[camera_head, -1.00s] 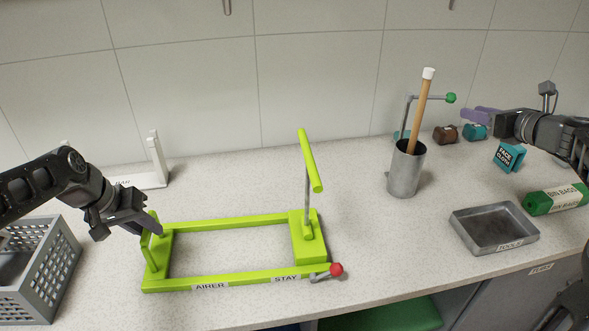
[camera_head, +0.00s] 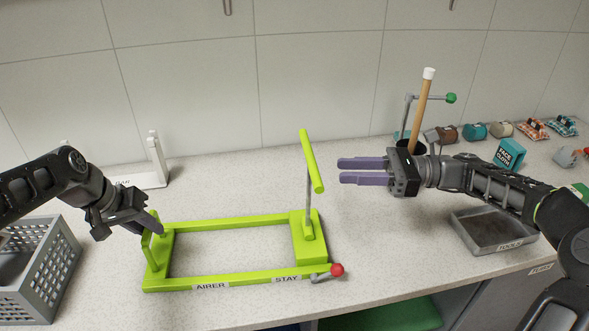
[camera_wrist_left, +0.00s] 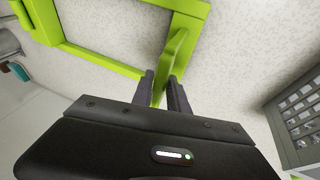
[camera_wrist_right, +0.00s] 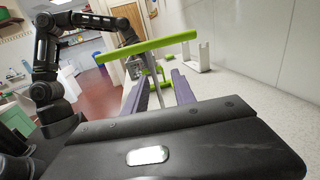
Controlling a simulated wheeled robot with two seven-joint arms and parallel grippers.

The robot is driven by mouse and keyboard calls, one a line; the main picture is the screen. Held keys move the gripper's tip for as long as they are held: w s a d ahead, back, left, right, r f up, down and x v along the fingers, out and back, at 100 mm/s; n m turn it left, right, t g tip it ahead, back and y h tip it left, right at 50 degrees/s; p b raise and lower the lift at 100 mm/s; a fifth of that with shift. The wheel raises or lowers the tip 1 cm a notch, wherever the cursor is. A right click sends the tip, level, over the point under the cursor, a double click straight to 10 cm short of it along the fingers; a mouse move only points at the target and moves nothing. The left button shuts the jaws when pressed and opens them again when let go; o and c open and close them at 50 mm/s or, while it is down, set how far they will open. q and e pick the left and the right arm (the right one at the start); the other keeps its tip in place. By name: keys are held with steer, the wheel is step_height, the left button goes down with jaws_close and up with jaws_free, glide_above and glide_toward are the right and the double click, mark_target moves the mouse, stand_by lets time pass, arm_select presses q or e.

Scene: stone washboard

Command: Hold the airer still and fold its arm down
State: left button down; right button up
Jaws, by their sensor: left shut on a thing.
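The green airer frame (camera_head: 225,219) lies on the counter, labelled AIRER and STAY. Its arm (camera_head: 311,160) stands raised at the right end, a green bar atop a grey post. A small lever with a red knob (camera_head: 337,270) sits at the front right corner. My left gripper (camera_head: 153,227) is shut on the green upright handle at the airer's left end; the left wrist view shows the handle (camera_wrist_left: 178,50) between its fingers. My right gripper (camera_head: 362,171) is open and empty, just right of the raised arm. The arm's bar (camera_wrist_right: 150,48) shows ahead in the right wrist view.
A grey basket (camera_head: 55,265) stands at the left. A tools tray (camera_head: 490,240) lies under my right forearm. Small packets and a face cloth box (camera_head: 510,154) stand at the back right.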

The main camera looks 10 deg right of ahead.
steer(key=x, duration=1.2)
steer(key=shift+w, duration=0.1)
jaws_close()
stand_by(1.0)
steer(key=c, duration=0.6)
jaws_free()
steer(key=o, duration=0.6)
steer(key=v, duration=1.2)
